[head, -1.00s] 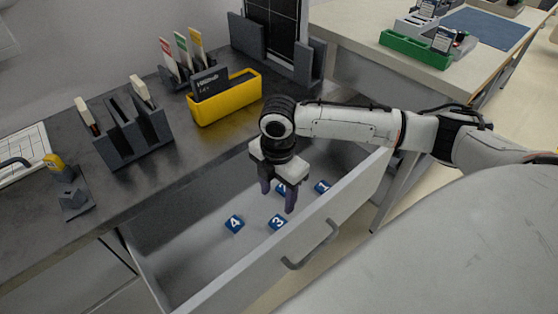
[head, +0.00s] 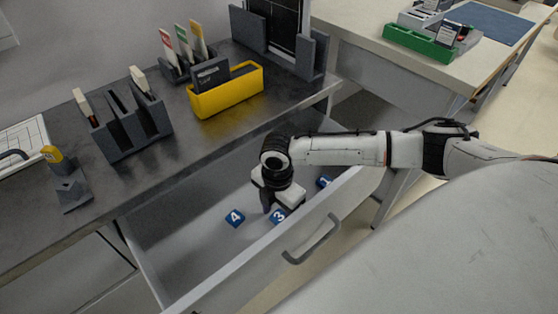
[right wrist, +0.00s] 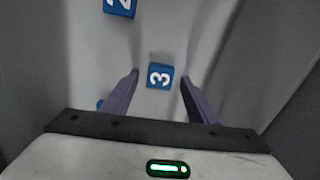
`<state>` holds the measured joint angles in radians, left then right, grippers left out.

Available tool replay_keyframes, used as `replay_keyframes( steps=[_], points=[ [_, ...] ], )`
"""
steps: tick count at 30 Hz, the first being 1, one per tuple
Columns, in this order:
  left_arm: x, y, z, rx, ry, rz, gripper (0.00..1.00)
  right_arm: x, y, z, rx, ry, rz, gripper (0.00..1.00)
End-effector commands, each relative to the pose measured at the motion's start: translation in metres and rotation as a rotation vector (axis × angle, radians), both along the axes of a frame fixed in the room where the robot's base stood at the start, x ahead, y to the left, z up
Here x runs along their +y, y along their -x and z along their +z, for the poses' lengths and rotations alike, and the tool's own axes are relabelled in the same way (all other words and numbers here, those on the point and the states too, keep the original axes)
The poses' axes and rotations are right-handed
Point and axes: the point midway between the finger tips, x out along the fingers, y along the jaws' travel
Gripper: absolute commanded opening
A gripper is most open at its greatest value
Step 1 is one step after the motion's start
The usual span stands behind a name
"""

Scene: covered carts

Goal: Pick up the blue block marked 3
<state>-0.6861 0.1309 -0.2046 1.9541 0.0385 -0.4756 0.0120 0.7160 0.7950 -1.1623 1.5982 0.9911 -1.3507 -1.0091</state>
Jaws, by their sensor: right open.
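The blue block marked 3 (head: 278,216) lies on the floor of the open drawer, partly covered by my right gripper in the head view. In the right wrist view the block (right wrist: 160,76) sits between the tips of the two fingers, with a gap on each side. My right gripper (head: 274,206) is low inside the drawer; it is open and its fingers (right wrist: 158,88) point down at the block. My left gripper is not in view.
Blue block 4 (head: 235,218) lies left of block 3, and another blue block (head: 325,182) lies to the right. Block 2 (right wrist: 120,6) shows at the wrist view's top edge. The drawer's front wall (head: 262,249) is close beside my gripper.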

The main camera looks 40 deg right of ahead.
Motion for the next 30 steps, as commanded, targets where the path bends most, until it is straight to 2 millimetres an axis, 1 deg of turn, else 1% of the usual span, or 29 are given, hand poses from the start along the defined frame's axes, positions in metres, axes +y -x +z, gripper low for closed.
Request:
replay_keyframes(
  steps=[4,5,12,19,22,26,30],
  points=[
    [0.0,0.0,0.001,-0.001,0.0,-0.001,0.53,0.0,0.0,0.0,0.0,0.0,0.0,0.53],
    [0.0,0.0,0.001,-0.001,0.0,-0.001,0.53,0.0,0.0,0.0,0.0,0.0,0.0,0.5],
    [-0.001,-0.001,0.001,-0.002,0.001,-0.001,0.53,0.0,0.0,0.001,0.0,0.0,0.0,0.09],
    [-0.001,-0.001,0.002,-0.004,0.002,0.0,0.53,0.0,0.0,0.002,-0.001,0.0,0.0,0.08],
    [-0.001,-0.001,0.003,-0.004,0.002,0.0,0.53,0.0,-0.001,0.009,-0.003,-0.001,-0.001,0.08],
    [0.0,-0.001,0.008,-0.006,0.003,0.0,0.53,-0.001,-0.002,0.032,-0.006,0.0,0.0,0.08],
    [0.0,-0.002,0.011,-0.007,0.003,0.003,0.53,0.0,-0.002,0.061,-0.006,0.0,0.0,0.08]
  ],
)
